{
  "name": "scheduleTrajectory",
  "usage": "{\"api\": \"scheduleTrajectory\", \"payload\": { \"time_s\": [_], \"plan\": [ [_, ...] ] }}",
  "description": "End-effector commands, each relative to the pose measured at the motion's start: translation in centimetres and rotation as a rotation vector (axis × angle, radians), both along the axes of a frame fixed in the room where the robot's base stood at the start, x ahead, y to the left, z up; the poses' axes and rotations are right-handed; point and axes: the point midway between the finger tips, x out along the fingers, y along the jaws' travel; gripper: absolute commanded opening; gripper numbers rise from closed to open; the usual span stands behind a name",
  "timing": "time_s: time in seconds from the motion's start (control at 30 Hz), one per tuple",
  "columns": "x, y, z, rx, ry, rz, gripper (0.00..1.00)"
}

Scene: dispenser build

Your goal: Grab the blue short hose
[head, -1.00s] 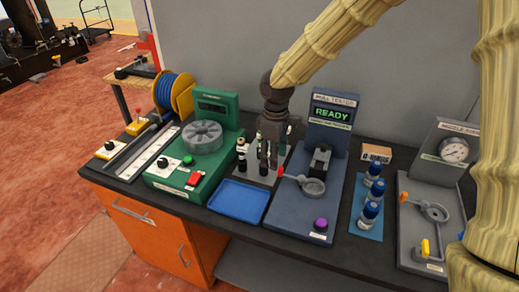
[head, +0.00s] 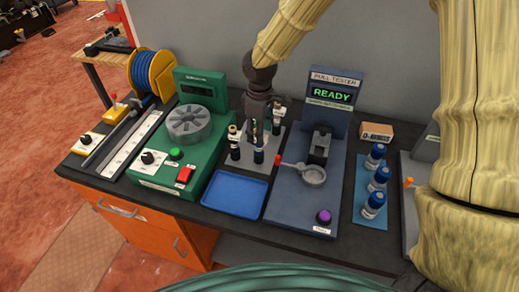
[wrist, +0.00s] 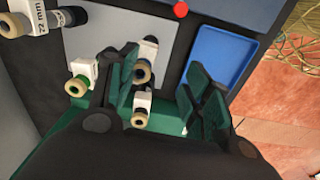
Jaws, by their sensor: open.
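A blue hose (head: 154,72) is wound on a yellow reel at the back left of the bench in the head view. I cannot make out a separate short piece of blue hose. My gripper (head: 264,126) is over the grey fitting plate (head: 240,160), to the right of the reel and well apart from it. In the wrist view, my gripper (wrist: 165,92) has its green-padded fingers spread, with labelled fittings near and partly behind them. One black fitting (wrist: 145,62) shows just right of the left finger. I see nothing held.
An empty blue tray (head: 236,194) lies in front of the plate. The pull tester (head: 310,190) stands to its right, with blue-capped bottles (head: 376,178) beyond. A green machine (head: 190,140) is on the left. My arm hides the bench's right end.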

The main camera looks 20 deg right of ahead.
Motion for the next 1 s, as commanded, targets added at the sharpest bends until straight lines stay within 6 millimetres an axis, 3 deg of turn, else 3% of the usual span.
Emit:
{"api": "scheduleTrajectory", "payload": {
  "time_s": [0.2,0.7,1.0],
  "plan": [
    [1.9,-0.1,-1.8,0.001,0.018,-0.002,0.50],
    [1.7,-0.7,-6.0,0.001,0.014,-0.002,0.50],
    [2.0,-0.7,-6.5,0.001,0.017,-0.003,0.50]
  ]
}}
